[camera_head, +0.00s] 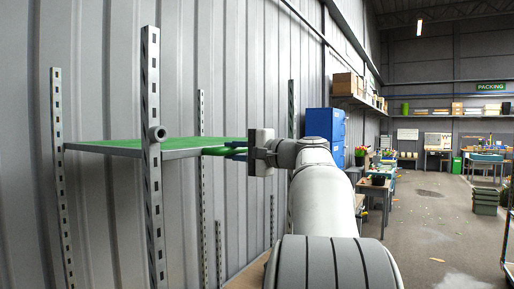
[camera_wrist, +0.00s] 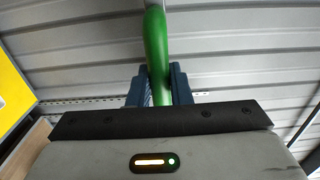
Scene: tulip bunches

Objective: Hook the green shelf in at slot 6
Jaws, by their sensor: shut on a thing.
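The green shelf (camera_head: 160,144) is in the head view at the left, a flat green sheet with a grey front edge, held about level among the slotted posts. My gripper (camera_head: 236,150) is at the shelf's right end, with its blue fingers shut on the green handle (camera_head: 214,151). In the wrist view, the green handle (camera_wrist: 156,50) runs between the blue fingers of my gripper (camera_wrist: 158,85). The near slotted post (camera_head: 151,180) stands in front of the shelf. I cannot read slot numbers or tell whether the shelf's hooks sit in any slot.
Other slotted posts stand at the left (camera_head: 61,180) and behind the shelf (camera_head: 202,190). A corrugated metal wall (camera_head: 100,60) is close behind them. A blue cabinet (camera_head: 325,130) and work tables stand farther right. The floor (camera_head: 430,215) at the right is mostly open.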

